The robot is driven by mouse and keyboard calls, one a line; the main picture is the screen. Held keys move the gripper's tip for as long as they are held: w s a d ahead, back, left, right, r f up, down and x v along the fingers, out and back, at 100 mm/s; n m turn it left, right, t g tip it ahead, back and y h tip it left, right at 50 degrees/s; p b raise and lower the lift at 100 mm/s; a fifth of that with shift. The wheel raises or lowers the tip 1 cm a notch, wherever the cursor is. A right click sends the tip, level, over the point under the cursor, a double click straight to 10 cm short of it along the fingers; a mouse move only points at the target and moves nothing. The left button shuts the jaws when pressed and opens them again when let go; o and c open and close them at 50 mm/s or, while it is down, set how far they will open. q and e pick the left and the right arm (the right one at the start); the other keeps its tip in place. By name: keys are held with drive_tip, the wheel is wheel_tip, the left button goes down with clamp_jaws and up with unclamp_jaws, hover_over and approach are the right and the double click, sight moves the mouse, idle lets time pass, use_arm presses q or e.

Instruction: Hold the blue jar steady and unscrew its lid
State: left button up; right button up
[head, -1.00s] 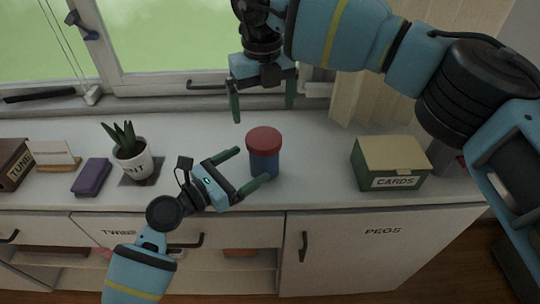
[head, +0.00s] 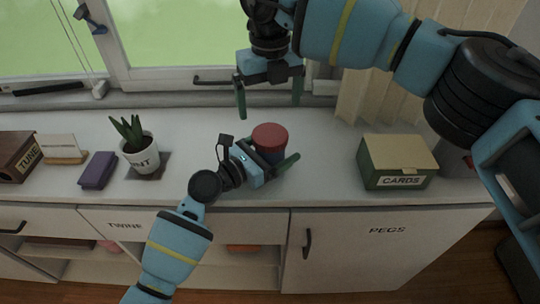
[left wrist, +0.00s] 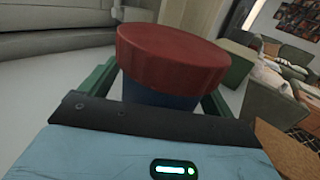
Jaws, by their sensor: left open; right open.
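The blue jar (head: 278,156) stands upright on the white counter top with its red lid (head: 270,136) on. The lid also shows large in the left wrist view (left wrist: 172,58), with the blue body (left wrist: 158,96) below it. My left gripper (head: 273,168) is open at the jar's front left, its fingers on either side of the jar body. Its wrist hides much of the jar in the head view. Whether the fingers touch the jar I cannot tell. My right gripper (head: 270,108) is open and empty, pointing down above and behind the lid.
A green box marked CARDS (head: 398,164) stands to the right. A potted plant (head: 138,150), a purple block (head: 98,170), a card holder (head: 62,150) and a brown box marked TUNE (head: 18,158) stand to the left. The counter between jar and green box is clear.

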use_arm(q)
drive_tip(key=shift+c, duration=0.5)
drive_tip(key=c, duration=1.4)
clamp_jaws()
use_arm(e)
drive_tip(key=m, duration=1.1)
drive_tip(key=shift+m, duration=0.3)
drive_tip(key=m, duration=0.4)
drive_tip(key=shift+m, duration=0.4)
drive_tip(key=m, duration=0.6)
drive_tip(key=shift+f, duration=0.1)
